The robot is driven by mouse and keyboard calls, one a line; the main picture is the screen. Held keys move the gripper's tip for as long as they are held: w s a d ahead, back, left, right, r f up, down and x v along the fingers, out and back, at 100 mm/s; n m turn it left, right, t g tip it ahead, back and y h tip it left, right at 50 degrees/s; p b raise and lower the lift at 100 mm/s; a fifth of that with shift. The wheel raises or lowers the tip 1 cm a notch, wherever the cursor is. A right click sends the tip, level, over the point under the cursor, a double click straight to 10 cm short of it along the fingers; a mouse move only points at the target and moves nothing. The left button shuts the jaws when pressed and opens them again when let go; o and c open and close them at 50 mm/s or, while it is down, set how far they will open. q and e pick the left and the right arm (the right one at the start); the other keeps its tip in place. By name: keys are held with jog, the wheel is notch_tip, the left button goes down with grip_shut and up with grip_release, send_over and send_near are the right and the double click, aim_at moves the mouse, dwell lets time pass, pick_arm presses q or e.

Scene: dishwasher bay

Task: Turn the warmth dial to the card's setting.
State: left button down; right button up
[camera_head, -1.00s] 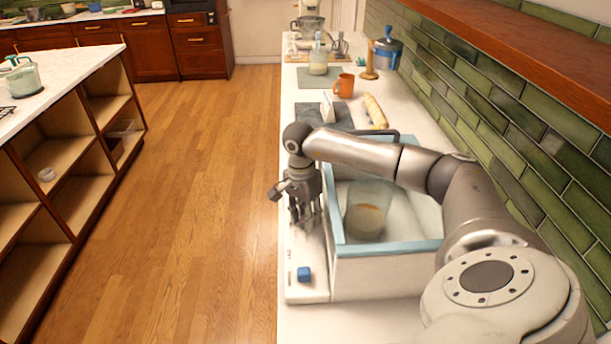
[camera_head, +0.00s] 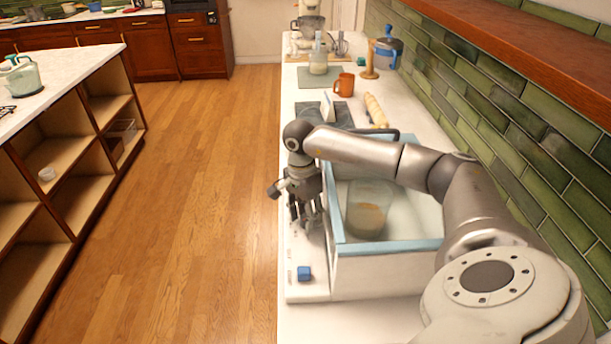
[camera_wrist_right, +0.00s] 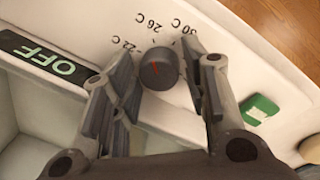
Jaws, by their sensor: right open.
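The round grey dial (camera_wrist_right: 158,68) stands on the pale panel in the right wrist view. Its marks read 22 C, 26 C and 30 C, and its red line points roughly toward 26 C. My right gripper (camera_wrist_right: 167,80) is open, with one finger on each side of the dial; I cannot tell whether either touches it. In the head view, my right gripper (camera_head: 308,228) hangs over the front panel (camera_head: 306,292) of the blue-rimmed basin and hides the dial. A small white upright piece (camera_head: 327,107) farther back may be the card; its writing is unreadable. My left gripper is out of view.
A dark OFF label (camera_wrist_right: 45,57) and a green button (camera_wrist_right: 260,108) flank the dial. A blue button (camera_head: 304,273) sits on the near panel end. The basin (camera_head: 395,247) holds a clear container (camera_head: 368,208). An orange mug (camera_head: 344,85) stands farther back.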

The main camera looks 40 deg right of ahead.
aim_at(303, 215)
notch_tip(303, 215, up, 12)
jog(key=w, duration=0.1)
dwell(0.5)
